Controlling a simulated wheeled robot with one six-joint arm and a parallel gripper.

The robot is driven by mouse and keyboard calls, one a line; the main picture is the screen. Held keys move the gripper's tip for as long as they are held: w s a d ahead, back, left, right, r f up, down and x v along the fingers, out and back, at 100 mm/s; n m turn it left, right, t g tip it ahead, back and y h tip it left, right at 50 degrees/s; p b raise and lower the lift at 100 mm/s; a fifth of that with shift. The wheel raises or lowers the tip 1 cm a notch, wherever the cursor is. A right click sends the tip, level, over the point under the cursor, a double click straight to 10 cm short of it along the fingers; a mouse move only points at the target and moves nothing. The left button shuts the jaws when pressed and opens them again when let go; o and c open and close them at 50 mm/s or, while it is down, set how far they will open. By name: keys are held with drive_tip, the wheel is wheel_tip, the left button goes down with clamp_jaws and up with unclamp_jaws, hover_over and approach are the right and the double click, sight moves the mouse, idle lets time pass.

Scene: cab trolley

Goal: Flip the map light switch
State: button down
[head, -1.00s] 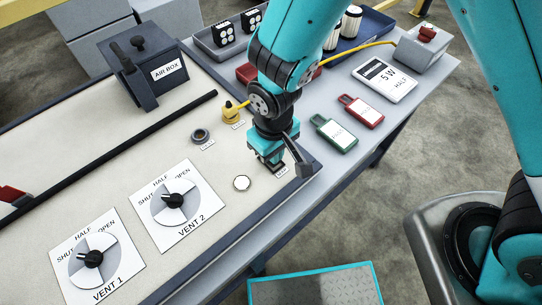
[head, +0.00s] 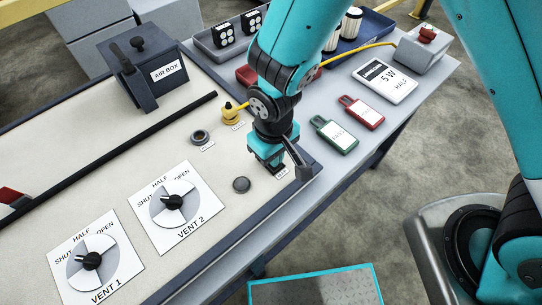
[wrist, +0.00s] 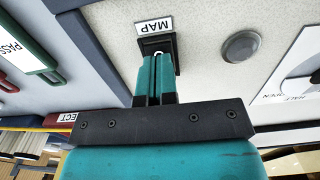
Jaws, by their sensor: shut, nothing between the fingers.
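The map light switch (wrist: 170,43) shows in the wrist view as a small black base with a pale toggle tip, beside a white MAP label (wrist: 154,25). My gripper (wrist: 156,62) is shut and empty, its teal fingertips right at the toggle; I cannot tell whether they touch. In the head view my gripper (head: 270,163) points down at the panel's near right corner and hides most of the switch. A round lamp (head: 241,184) beside it looks dark grey; it also shows grey in the wrist view (wrist: 241,46).
VENT 2 dial (head: 173,202) and VENT 1 dial (head: 92,259) lie to the left. A black ring (head: 200,136) and a yellow plug (head: 232,116) sit behind my gripper. Green (head: 335,134) and red (head: 362,111) tags lie right. The AIR BOX (head: 150,70) stands at the back.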

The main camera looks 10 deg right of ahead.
drive_tip(key=shift+r+p, duration=2.65)
drive_tip(key=shift+r, duration=0.7)
